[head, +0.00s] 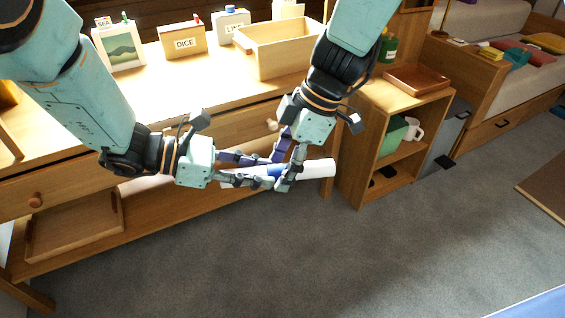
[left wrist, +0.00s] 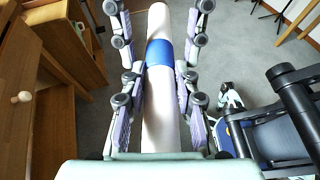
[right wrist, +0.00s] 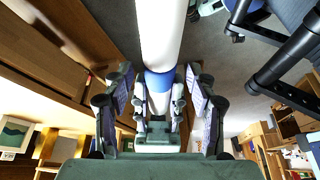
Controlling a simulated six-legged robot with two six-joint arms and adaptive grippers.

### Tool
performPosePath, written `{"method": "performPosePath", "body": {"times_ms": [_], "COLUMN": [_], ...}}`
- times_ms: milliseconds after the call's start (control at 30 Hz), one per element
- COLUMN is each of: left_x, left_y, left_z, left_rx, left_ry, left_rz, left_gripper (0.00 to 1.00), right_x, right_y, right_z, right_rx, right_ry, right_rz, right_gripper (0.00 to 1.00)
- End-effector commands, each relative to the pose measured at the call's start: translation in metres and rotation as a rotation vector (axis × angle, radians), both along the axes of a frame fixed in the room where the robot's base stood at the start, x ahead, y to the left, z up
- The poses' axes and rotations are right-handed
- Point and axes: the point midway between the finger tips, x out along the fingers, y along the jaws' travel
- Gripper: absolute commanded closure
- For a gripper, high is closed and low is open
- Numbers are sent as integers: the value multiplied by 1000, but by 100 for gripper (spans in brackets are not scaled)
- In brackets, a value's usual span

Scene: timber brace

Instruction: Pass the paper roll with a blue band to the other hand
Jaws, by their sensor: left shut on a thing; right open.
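The white paper roll (head: 318,169) with a blue band (head: 275,170) is held in the air in front of the dresser, lying roughly level. My left gripper (head: 248,170) is shut on the roll's left part, and its fingers lie along both sides in the left wrist view (left wrist: 160,110). My right gripper (head: 285,168) reaches down from above with its fingers on either side of the roll near the band. It is open. In the right wrist view the roll (right wrist: 160,30) runs between its fingers, with the blue band (right wrist: 159,80) between the fingertips.
The dresser top carries an open wooden box (head: 272,52), a DICE box (head: 181,40) and a picture card (head: 118,46). A wooden tray (head: 75,226) lies on the lower shelf. A small shelf unit (head: 365,140) stands right. The grey floor in front is clear.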

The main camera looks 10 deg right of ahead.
Motion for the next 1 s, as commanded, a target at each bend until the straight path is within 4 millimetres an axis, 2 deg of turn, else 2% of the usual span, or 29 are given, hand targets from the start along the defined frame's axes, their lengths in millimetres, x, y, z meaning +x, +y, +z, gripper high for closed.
{"method": "performPosePath", "body": {"times_ms": [233, 900, 933, 967, 1000], "left_x": [0, 1, 1, 1, 1], "left_y": [0, 0, 0, 0, 0], "left_z": [0, 1, 1, 1, 1], "left_rx": [0, -1, -1, -1, -1], "left_ry": [0, -1, -1, -1, -1], "left_rz": [0, 1, 1, 1, 1], "left_gripper": [100, 100, 100, 68, 64], "right_x": [0, -1, -1, -1, -1], "right_y": [0, 1, 1, 1, 1], "right_z": [-1, 0, 0, 0, 0], "right_rx": [0, 1, 1, 2, 2], "right_ry": [0, 3, 3, 3, 3], "right_rz": [0, 1, 0, 0, 0], "right_gripper": [43, 100, 100, 100, 100]}}
